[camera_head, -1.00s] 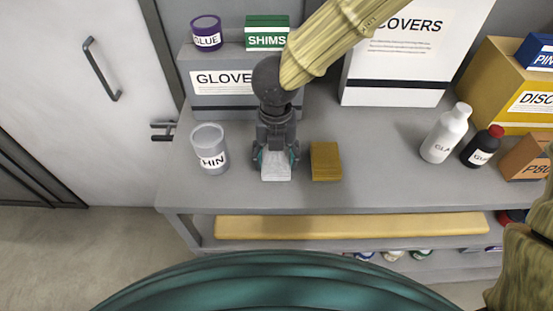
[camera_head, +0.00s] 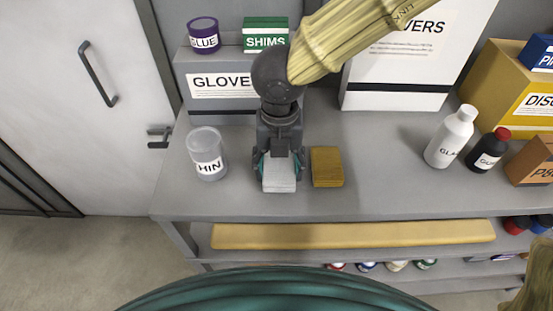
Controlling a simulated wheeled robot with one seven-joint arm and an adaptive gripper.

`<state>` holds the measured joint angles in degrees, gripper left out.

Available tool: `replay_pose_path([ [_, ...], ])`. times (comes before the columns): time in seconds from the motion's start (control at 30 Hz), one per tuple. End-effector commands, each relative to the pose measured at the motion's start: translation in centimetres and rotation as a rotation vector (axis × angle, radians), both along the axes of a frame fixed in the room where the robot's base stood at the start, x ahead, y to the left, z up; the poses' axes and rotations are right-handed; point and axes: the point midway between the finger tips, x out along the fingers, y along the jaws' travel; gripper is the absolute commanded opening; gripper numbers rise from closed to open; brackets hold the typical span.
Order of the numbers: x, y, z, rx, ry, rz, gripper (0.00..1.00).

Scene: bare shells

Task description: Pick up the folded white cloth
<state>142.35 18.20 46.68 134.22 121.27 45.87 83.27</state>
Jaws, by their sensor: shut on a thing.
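The folded white cloth (camera_head: 279,176) is a small pale block near the front edge of the grey shelf. My gripper (camera_head: 279,165) comes down over it from behind, with its fingers on either side. It is shut on the cloth. The back part of the cloth is hidden under the gripper. I cannot tell whether the cloth touches the shelf or is just above it.
A mustard-yellow block (camera_head: 326,167) sits close on the right of my gripper. A translucent cup (camera_head: 207,154) stands to the left. A white bottle (camera_head: 450,137) and a dark bottle (camera_head: 487,149) stand at right. The grey shelf (camera_head: 385,165) is clear between.

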Motion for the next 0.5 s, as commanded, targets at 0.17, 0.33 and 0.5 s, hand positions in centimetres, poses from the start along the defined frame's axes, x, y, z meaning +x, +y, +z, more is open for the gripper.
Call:
replay_pose_path([
  [0.17, -4.3, -0.9, 0.0, 0.000, -0.003, 0.004, 0.37],
  [0.33, -7.6, -1.5, 0.0, 0.003, -0.003, -0.001, 0.37],
  [0.5, -9.3, -1.9, 0.2, 0.002, -0.004, -0.002, 0.37],
])
